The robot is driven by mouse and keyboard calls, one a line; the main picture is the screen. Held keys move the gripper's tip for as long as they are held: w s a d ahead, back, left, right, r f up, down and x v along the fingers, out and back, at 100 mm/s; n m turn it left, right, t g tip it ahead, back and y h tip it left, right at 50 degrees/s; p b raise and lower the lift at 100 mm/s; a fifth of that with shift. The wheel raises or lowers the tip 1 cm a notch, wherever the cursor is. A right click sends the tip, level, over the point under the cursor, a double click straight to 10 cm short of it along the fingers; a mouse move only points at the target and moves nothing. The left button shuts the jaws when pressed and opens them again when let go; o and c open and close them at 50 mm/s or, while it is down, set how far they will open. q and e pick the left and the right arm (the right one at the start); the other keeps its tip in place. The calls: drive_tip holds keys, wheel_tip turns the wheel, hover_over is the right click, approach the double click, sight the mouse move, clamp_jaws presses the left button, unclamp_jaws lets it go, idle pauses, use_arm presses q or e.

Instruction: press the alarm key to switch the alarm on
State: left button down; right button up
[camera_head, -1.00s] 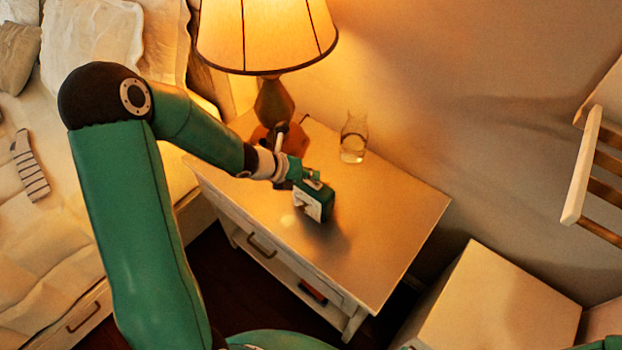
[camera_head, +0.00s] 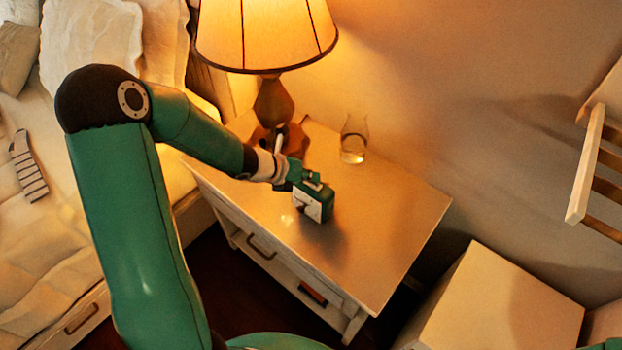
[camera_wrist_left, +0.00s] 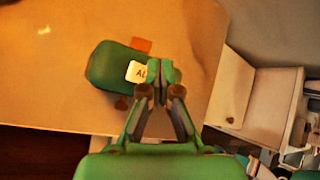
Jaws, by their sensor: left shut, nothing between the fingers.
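The green alarm clock (camera_head: 313,203) with a white face stands on the nightstand (camera_head: 385,225). In the left wrist view the clock (camera_wrist_left: 106,68) is seen from above, with a white key marked "AL" (camera_wrist_left: 136,72) and an orange piece (camera_wrist_left: 141,45) at its edge. My left gripper (camera_head: 308,181) is at the top of the clock, shut and empty. In the left wrist view its fingertips (camera_wrist_left: 160,72) cover the right part of the white key's lettering. I cannot tell whether they touch the key. My right gripper is not in view.
A lit lamp (camera_head: 266,35) stands behind my left forearm. A glass carafe (camera_head: 354,140) stands at the back of the nightstand. The nightstand's right part is bare. A bed (camera_head: 30,250) lies on the left, and a pale box-like piece (camera_head: 500,300) stands at the lower right.

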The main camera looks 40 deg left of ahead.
use_arm(q)
drive_tip(key=shift+r, duration=0.35)
wheel_tip(320, 180, up, 6)
drive_tip(key=p, duration=0.5)
drive_tip(key=shift+p, duration=0.3)
